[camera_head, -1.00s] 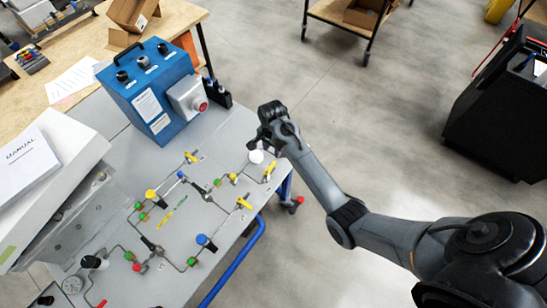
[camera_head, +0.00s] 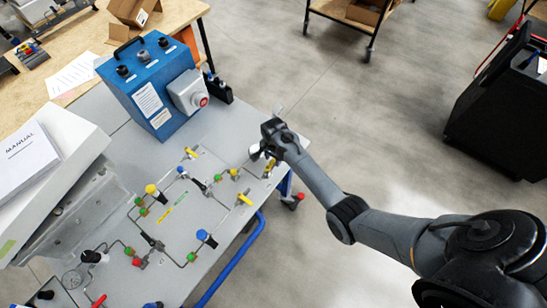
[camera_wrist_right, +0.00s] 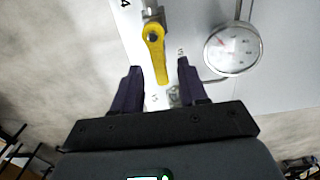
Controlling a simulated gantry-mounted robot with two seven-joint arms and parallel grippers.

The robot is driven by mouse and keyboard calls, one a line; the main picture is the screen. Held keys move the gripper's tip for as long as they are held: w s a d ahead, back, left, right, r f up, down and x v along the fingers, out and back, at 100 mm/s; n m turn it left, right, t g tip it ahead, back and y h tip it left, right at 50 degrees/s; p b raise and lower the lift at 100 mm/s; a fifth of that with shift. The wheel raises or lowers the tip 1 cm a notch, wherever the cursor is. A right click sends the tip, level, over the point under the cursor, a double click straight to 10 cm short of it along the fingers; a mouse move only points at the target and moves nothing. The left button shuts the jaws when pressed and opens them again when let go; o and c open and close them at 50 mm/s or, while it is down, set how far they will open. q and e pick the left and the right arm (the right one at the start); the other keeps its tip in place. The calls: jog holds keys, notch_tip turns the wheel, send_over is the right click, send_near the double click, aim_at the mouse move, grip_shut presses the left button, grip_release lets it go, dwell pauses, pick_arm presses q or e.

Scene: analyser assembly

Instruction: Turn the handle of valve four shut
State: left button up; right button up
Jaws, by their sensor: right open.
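A yellow lever handle (camera_head: 270,168) sits at the right edge of the grey valve panel (camera_head: 225,222), partly hidden by my right gripper. In the right wrist view the yellow handle (camera_wrist_right: 156,52) hangs from a metal valve, with a "4" printed on the panel nearby. My right gripper (camera_wrist_right: 159,68) is open. Its two dark fingers stand on either side of the handle's free end, with visible gaps, and do not grip it. In the head view the right gripper (camera_head: 262,152) is just above the panel's edge. My left gripper is not in view.
A round pressure gauge (camera_wrist_right: 232,49) stands right of the handle in the right wrist view. Other yellow handles (camera_head: 244,199) and pipes cover the panel. A blue control box (camera_head: 150,85) stands behind. Open floor (camera_head: 340,120) lies right of the panel.

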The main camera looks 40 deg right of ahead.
jog(key=shift+c, duration=0.4)
grip_shut()
